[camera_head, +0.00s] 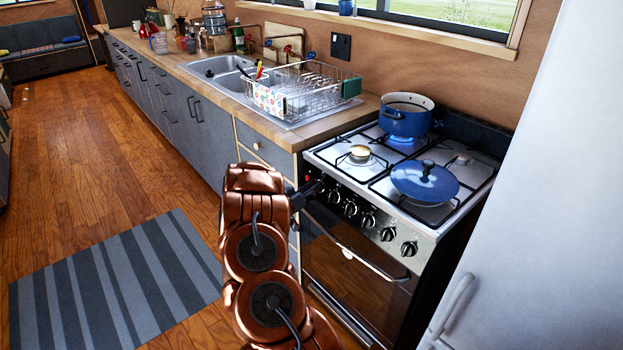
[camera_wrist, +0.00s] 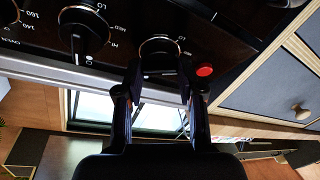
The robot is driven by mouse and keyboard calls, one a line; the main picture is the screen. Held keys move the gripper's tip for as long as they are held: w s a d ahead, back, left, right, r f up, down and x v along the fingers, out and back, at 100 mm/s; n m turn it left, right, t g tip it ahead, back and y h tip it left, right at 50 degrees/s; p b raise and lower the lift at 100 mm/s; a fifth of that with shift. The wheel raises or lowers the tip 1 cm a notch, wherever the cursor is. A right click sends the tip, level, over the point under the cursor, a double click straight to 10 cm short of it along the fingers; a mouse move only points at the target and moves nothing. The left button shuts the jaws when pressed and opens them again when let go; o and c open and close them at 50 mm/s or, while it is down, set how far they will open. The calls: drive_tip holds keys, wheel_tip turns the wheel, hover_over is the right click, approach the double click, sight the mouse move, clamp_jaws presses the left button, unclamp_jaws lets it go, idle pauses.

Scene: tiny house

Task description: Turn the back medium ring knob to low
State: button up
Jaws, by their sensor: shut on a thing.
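The stove (camera_head: 400,180) has a row of black knobs along its front panel. My gripper (camera_head: 314,190) reaches the left end of that panel. In the wrist view my gripper (camera_wrist: 160,78) has its fingers on either side of a knob (camera_wrist: 160,48), shut on it; the fingers partly cover it. This knob lies between a red button (camera_wrist: 204,70) and another knob (camera_wrist: 84,32) with HI, MED and LO marks. A blue pot (camera_head: 405,114) stands on a back burner, with a blue glow beneath it.
A blue lid or pan (camera_head: 425,181) sits on the front right of the stove. The oven handle (camera_head: 350,250) runs below the knobs. A counter with a dish rack (camera_head: 304,88) adjoins at left, and a white fridge (camera_head: 545,200) stands at right.

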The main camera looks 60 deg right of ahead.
drive_tip(key=n+t+p, duration=0.1)
drive_tip(key=n+p, duration=0.2)
drive_tip(key=n+y+p, duration=0.1)
drive_tip(key=n+p, duration=0.2)
drive_tip(key=n+t+y+p, duration=0.1)
drive_tip(key=n+p, duration=0.2)
drive_tip(key=shift+r+t+p, duration=0.15)
drive_tip(key=shift+t+p, duration=0.15)
drive_tip(key=shift+p, duration=0.1)
drive_tip(key=shift+n, duration=0.3)
drive_tip(key=o, duration=1.1)
drive_tip(key=shift+o, duration=0.2)
drive_tip(key=shift+a, duration=0.15)
drive_tip(key=a+r, duration=0.2)
drive_tip(key=a, duration=0.9)
drive_tip(key=shift+s+a, duration=0.25)
drive_tip(key=shift+s, duration=0.05)
